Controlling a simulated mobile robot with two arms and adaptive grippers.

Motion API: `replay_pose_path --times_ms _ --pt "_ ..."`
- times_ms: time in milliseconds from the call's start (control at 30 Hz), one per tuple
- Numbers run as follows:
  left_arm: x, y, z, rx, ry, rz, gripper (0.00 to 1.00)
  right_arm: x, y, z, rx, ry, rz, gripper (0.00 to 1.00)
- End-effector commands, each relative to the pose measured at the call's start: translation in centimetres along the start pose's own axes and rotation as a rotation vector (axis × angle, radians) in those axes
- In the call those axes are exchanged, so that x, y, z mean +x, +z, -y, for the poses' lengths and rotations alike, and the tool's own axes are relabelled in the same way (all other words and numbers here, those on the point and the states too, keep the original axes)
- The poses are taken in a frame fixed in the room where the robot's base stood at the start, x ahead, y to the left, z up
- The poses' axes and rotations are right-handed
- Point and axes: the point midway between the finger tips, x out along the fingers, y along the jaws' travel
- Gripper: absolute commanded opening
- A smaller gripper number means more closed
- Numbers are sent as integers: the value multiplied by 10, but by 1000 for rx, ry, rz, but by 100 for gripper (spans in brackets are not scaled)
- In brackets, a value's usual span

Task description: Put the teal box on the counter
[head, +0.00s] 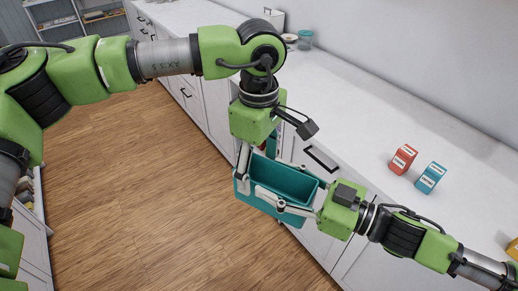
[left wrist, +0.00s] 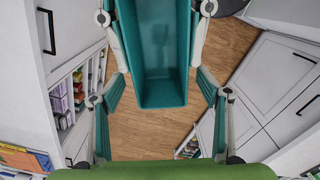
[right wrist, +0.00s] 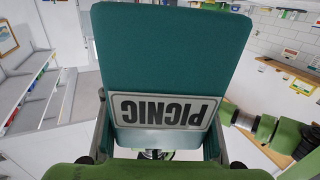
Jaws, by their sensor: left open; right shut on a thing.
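The teal box (head: 284,178) is an open-topped bin, held above the floor beside the counter front. In the right wrist view the teal box (right wrist: 170,55) fills the middle, its white PICNIC label upside down. My right gripper (head: 288,192) is shut on it. My left gripper (head: 264,170) is open, hanging over the box from above. In the left wrist view the box's empty inside (left wrist: 164,60) shows between the fingers; whether they touch it I cannot tell. The white counter (head: 350,110) runs along the right. Parts of the box are hidden by the grippers.
A red carton (head: 402,159) and a small teal carton (head: 430,178) stand on the counter. A glass jar (head: 305,40) stands at its far end. The counter between them is clear. White cabinets with dark handles (head: 321,158) lie below. The wooden floor (head: 150,180) is open.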

Motion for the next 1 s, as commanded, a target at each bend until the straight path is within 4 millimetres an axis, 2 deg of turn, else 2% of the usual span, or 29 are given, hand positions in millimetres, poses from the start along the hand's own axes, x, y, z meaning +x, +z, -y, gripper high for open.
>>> replay_pose_path --times_ms 100,300,500,733,767,900,967,1000 --pt "23 0 1 0 -2 1 69 0 -1 0 0 -1 -1 27" --pt "48 1 0 -1 -1 2 69 0 -1 0 0 -1 -1 27" --pt "58 0 0 -1 0 1 69 0 -1 0 0 -1 -1 27" --pt "58 0 0 -1 1 2 69 0 -1 0 0 -1 -1 27" --pt "58 0 0 -1 1 2 64 0 -1 0 0 -1 -1 27" --pt "58 0 0 -1 1 2 28 0 -1 0 0 -1 -1 27" --pt "58 0 0 -1 1 2 25 0 -1 0 0 -1 -1 27" --pt "57 0 0 -1 2 2 25 0 -1 0 0 -1 -2 54"
